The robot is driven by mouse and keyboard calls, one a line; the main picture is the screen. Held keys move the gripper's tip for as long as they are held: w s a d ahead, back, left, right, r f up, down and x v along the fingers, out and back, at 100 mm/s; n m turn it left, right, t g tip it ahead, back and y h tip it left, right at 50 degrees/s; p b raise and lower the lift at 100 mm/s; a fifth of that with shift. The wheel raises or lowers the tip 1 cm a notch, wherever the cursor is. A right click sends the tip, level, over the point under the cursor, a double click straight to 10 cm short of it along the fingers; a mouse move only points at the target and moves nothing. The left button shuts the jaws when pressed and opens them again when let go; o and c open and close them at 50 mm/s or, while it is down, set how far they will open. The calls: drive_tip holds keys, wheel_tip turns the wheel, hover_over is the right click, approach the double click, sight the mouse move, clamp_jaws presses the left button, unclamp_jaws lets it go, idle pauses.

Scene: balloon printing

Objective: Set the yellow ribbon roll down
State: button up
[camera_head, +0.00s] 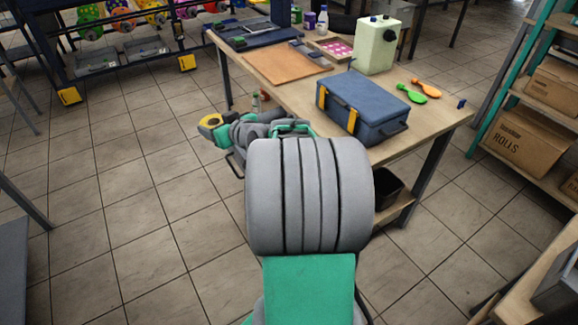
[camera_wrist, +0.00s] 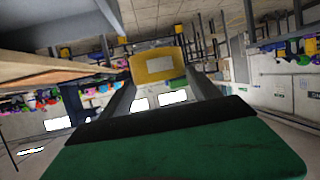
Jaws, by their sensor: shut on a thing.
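The yellow ribbon roll (camera_head: 209,119) is at the left end of my arm in the head view, left of the workbench (camera_head: 437,95) and over the tiled floor as seen. My gripper (camera_head: 216,131) is shut on it. In the wrist view the roll (camera_wrist: 157,66) sits between the two dark fingers of my gripper (camera_wrist: 160,88), with a pale patch on its face. My grey arm hides part of the bench's near edge. I cannot tell the roll's exact height.
The bench holds a blue case (camera_head: 362,108), a pale green canister (camera_head: 376,46), green and orange spoons (camera_head: 424,90), a brown board (camera_head: 285,65) and a dark blue tray (camera_head: 250,37). Boxes stand on shelves (camera_head: 527,137) at right. A rack of coloured rolls (camera_head: 122,14) is at back left.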

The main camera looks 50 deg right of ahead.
drive_tip(key=s+d+f+b, duration=0.1)
drive_tip(key=s+d+b, duration=0.25)
drive_tip(key=d, duration=0.35)
drive_tip(key=s+d+f+b, duration=0.2)
drive_tip(key=s+d, duration=0.3)
drive_tip(key=d, duration=0.3)
drive_tip(key=w+d+f, duration=0.1)
drive_tip(key=w+f, duration=0.3)
drive_tip(key=w+d+f+b, duration=0.1)
drive_tip(key=w+f, duration=0.3)
drive_tip(key=w, duration=0.1)
drive_tip(key=w+d+f+b, duration=0.1)
drive_tip(key=w+f, duration=0.3)
drive_tip(key=shift+w+f, duration=0.1)
drive_tip(key=shift+w, duration=0.1)
